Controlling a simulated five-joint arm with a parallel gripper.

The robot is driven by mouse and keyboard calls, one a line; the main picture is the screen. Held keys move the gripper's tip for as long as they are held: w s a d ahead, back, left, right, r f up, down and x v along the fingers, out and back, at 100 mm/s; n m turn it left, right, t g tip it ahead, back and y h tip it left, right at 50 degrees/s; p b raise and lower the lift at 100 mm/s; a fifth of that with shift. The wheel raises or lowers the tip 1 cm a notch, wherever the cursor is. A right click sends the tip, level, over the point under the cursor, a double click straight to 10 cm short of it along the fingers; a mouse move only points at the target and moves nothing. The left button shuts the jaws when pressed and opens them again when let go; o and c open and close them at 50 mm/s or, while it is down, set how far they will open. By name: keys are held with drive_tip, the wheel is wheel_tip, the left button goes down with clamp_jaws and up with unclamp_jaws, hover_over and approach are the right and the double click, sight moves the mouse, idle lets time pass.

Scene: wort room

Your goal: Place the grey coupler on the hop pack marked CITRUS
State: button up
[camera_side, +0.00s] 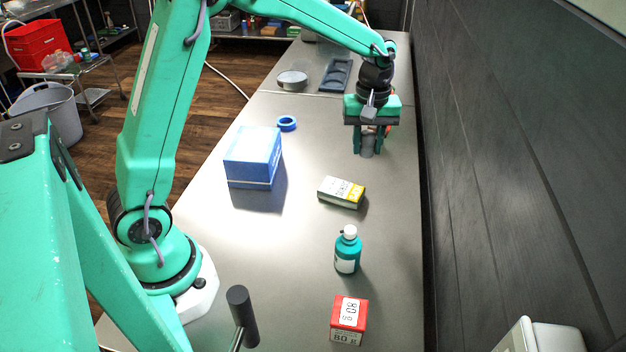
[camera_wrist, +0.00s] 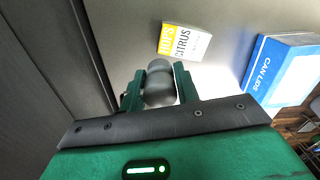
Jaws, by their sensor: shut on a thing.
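My gripper (camera_side: 368,150) is shut on the grey coupler (camera_side: 367,152), a rounded grey piece that hangs between the fingers. The coupler also shows in the wrist view (camera_wrist: 160,82), with a finger on each side. The hop pack (camera_side: 341,192) is a small white and yellow box lying on the bench, nearer the side camera than my gripper. In the wrist view the hop pack (camera_wrist: 184,42) shows the word CITRUS and lies apart from the coupler, beyond it. The pack's top looks bare. How high the coupler is above the bench is hard to tell.
A blue can-lids box (camera_side: 252,157) stands left of the hop pack, with a blue ring (camera_side: 287,124) behind it. A teal bottle (camera_side: 347,252) and a red 80 g box (camera_side: 349,318) stand nearer the side camera. A dark wall (camera_side: 500,150) runs along the right.

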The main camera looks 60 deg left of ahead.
sight(341, 188)
drive_tip(key=s+d, duration=0.6)
drive_tip(key=s, duration=0.2)
drive_tip(key=shift+s+d+n, duration=0.25)
drive_tip(key=shift+d+n, duration=0.1)
drive_tip(key=shift+n, duration=0.05)
drive_tip(key=w+a+f, duration=0.1)
drive_tip(key=a+f, duration=0.1)
drive_tip(key=a, duration=0.1)
drive_tip(key=w+a+f, duration=0.2)
drive_tip(key=a, duration=0.2)
drive_tip(key=w+a+f, duration=0.2)
drive_tip(key=a+f, duration=0.1)
drive_tip(key=shift+w+a, duration=0.15)
drive_tip(key=shift+a, duration=0.1)
drive_tip(key=shift+f, duration=1.95)
drive_tip(key=shift+f, duration=0.15)
drive_tip(key=o, duration=1)
drive_tip(key=shift+c, duration=0.2)
wheel_tip(341, 188, up, 12)
